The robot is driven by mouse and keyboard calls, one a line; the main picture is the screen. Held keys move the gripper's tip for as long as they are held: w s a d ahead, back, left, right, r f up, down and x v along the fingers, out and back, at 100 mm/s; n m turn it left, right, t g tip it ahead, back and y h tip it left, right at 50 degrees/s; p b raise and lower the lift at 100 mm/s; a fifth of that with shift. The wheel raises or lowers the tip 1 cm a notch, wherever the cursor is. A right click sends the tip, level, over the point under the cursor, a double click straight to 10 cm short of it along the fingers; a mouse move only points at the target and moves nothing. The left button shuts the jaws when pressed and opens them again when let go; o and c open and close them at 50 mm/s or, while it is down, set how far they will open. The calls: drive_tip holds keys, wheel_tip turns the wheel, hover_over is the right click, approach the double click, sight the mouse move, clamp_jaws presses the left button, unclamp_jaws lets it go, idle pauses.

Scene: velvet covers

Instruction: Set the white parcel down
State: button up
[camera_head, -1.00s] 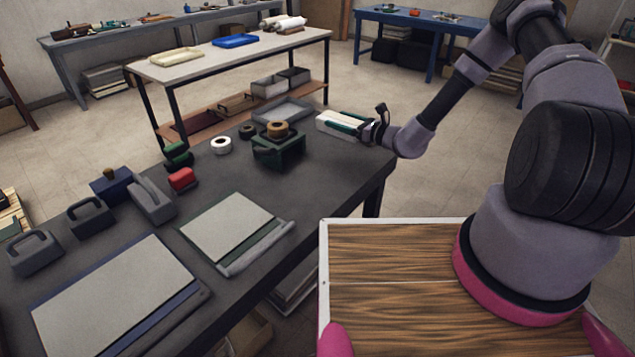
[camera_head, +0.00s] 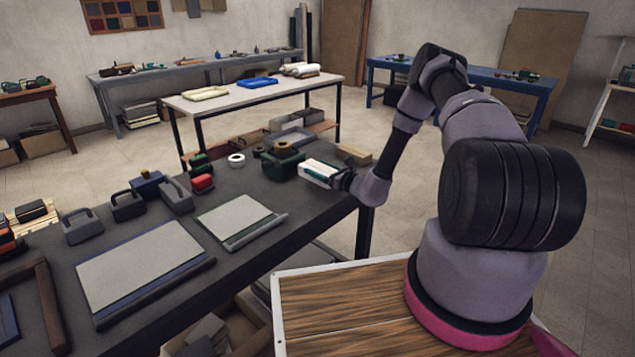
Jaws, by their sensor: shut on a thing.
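The white parcel (camera_head: 318,171) is a small pale block near the far right end of the dark grey worktable (camera_head: 290,205). My gripper (camera_head: 325,174) is shut on it, with dark green finger parts along its side. My wrist comes in from the right. The parcel is just right of a dark green tape dispenser (camera_head: 283,164). I cannot tell whether its underside touches the tabletop. The gripper hides part of it.
A tape roll (camera_head: 237,160), a red block (camera_head: 203,183) and grey handled tools (camera_head: 127,205) stand along the far side. Boards (camera_head: 145,265) lie nearer. The tabletop right of the smaller board (camera_head: 242,219) is clear. A pale table (camera_head: 290,94) stands behind.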

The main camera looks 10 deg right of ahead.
drive_tip(key=shift+f, duration=2.05)
drive_tip(key=shift+f, duration=0.1)
drive_tip(key=o, duration=1.5)
